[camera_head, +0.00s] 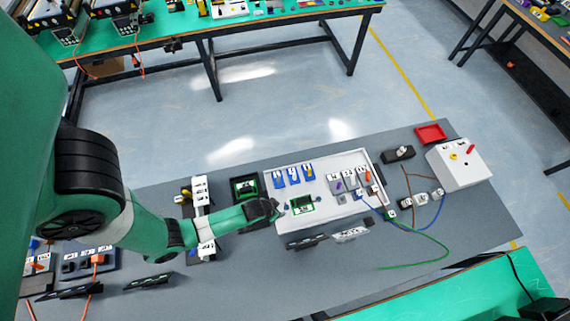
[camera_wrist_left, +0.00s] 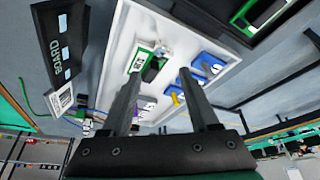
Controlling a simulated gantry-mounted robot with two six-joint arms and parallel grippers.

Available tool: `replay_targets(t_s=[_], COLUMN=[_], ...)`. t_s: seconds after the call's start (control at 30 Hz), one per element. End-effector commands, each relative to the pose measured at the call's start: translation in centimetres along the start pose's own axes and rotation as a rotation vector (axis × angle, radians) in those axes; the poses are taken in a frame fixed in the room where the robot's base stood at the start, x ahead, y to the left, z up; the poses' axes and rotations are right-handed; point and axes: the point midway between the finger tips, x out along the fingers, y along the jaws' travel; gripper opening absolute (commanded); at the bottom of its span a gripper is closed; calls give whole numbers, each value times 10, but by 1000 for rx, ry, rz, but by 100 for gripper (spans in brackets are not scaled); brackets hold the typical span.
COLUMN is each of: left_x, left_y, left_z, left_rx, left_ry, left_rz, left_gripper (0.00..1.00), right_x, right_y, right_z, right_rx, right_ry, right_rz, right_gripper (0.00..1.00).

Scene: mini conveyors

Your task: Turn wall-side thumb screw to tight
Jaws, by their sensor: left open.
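A white tray (camera_head: 340,211) lies on the grey bench and holds a small green board (camera_head: 302,204), blue modules (camera_head: 293,174) and grey modules (camera_head: 345,182). My left gripper (camera_head: 277,209) is at the tray's left edge, left of the green board. In the left wrist view my left gripper (camera_wrist_left: 158,76) is open, its two dark fingers apart with nothing held between them. The green-edged board (camera_wrist_left: 145,62) and the blue modules (camera_wrist_left: 208,66) show beyond the fingers, on the white tray (camera_wrist_left: 118,50). I cannot make out a thumb screw for certain. My right gripper is not in view.
A dark box with a green edge (camera_head: 245,188) stands left of the tray. A white box (camera_head: 459,163) with a red lever and a red bin (camera_head: 431,134) stand at the right. Cables (camera_head: 435,240) cross the bench's right part.

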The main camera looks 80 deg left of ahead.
Motion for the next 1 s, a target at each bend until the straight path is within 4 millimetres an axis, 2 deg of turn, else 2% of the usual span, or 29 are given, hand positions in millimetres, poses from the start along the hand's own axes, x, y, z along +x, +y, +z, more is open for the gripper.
replay_targets(t_s=[0.17, 0.4, 0.5, 0.67, 0.93, 1.0], left_x=[28, 84, 101, 114, 114, 114], left_y=[0, 0, 0, 0, 1, 1], left_z=[0, 1, 1, 0, -1, -1], left_rx=[-1, -1, 0, 1, 1, 1], left_ry=[1, 1, 1, 2, 3, 2], left_rz=[0, 0, 0, 1, 1, 1], left_gripper=[61, 61, 61, 61, 61, 50], right_x=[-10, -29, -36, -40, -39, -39], right_y=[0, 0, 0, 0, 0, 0], right_z=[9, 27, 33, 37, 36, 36], right_rx=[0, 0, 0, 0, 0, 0], right_ry=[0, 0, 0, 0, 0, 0], right_rz=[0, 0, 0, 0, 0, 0], right_gripper=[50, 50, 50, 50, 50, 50])
